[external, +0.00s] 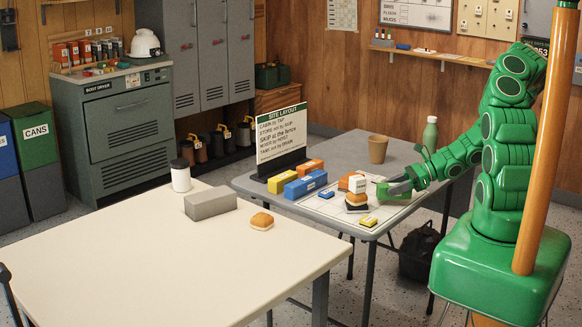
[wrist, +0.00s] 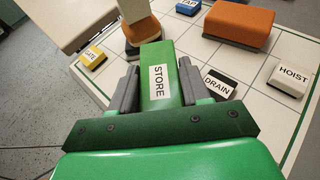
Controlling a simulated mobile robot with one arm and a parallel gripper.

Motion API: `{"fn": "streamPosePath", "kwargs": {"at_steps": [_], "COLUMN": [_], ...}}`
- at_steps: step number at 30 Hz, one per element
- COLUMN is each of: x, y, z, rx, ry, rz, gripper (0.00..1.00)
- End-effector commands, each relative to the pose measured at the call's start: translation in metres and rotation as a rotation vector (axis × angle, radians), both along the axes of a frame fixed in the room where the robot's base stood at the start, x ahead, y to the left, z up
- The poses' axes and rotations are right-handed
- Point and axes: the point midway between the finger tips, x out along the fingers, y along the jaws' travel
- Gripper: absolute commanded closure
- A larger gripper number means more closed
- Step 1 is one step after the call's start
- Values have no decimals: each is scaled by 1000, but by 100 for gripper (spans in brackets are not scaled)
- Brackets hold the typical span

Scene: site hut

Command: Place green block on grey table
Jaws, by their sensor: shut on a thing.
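My gripper (external: 394,189) is shut on the green block (wrist: 158,60), a long block with a white STORE label. In the wrist view my gripper's two grey fingers (wrist: 157,90) press on its sides. In the external view the green block (external: 382,190) shows only as a small green end at the fingertips. It is over the right part of the white gridded sheet on the grey table (external: 345,150). I cannot tell whether it touches the sheet.
A sign (external: 281,138), cup (external: 378,149) and green bottle (external: 430,133) stand behind. A cream table (external: 150,260) is in front.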

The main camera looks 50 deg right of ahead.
Motion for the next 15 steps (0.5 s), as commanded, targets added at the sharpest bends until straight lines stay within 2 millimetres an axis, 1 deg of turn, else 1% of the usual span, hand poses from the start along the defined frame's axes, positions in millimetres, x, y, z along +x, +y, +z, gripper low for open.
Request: {"fn": "streamPosePath", "kwargs": {"at_steps": [1,9,15], "x": [0,0,0], "y": [0,0,0], "z": [7,43,63], "rx": [-2,-2,-1], "ry": [-2,-2,-1], "rz": [0,1,-1], "gripper": [93,93,93]}}
